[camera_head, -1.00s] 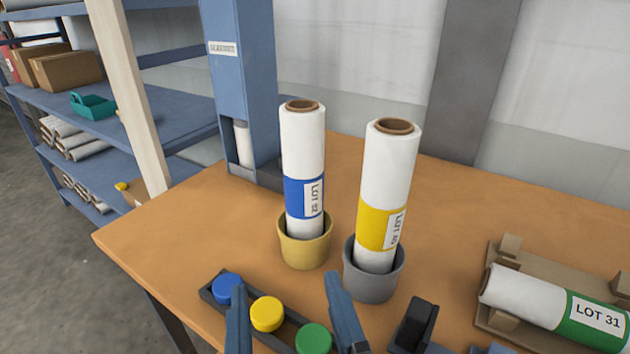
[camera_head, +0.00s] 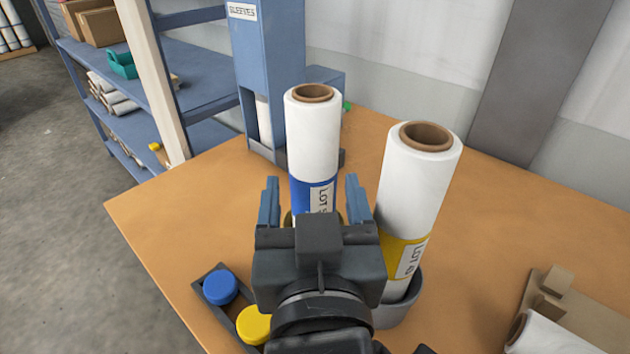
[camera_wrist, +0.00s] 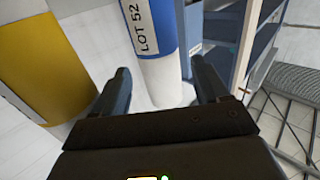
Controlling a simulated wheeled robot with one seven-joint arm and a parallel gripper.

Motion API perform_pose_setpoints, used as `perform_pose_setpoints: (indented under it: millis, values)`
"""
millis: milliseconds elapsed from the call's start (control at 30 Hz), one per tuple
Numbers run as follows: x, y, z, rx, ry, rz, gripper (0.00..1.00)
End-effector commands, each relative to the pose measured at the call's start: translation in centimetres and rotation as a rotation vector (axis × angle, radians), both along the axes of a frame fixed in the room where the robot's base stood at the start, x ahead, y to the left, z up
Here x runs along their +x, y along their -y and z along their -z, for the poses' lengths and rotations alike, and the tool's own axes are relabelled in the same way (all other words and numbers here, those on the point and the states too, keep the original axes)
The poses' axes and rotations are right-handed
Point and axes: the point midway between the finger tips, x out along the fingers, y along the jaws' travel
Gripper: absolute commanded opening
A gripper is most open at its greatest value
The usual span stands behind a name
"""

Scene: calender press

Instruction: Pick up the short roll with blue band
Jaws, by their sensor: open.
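The white roll with the blue band (camera_head: 313,140) stands upright in a yellow cup, which is mostly hidden behind my gripper. Its label shows LOT 52 in the wrist view (camera_wrist: 165,70). My gripper (camera_head: 315,200) is open in front of this roll, one finger to each side of it in the picture. In the wrist view my open fingers (camera_wrist: 162,82) flank the lower part of the roll. I cannot tell whether the fingers touch it. The roll with the yellow band (camera_head: 420,180) stands to the right in a grey cup (camera_head: 400,305).
A tray with a blue cap (camera_head: 220,286) and a yellow cap (camera_head: 254,324) lies at the front left. A blue sleeves dispenser (camera_head: 265,70) stands behind. A wooden cradle (camera_head: 570,310) holds another roll at right. The left tabletop (camera_head: 180,220) is clear.

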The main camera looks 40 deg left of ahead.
Motion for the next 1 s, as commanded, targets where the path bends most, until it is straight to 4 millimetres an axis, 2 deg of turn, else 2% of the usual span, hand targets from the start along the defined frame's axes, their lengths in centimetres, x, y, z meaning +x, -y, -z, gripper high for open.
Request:
perform_pose_setpoints:
  millis: [233, 500, 833, 1000]
  values:
    - [1.4, -1.1, -0.1, 0.0, 0.0, 0.0, 0.74]
    - [4.3, -3.3, 0.1, 0.0, 0.0, 0.0, 0.74]
    - [4.9, -3.7, 0.2, 0.0, 0.0, -0.001, 0.74]
    - [4.9, -3.7, 0.2, 0.0, 0.0, 0.0, 0.59]
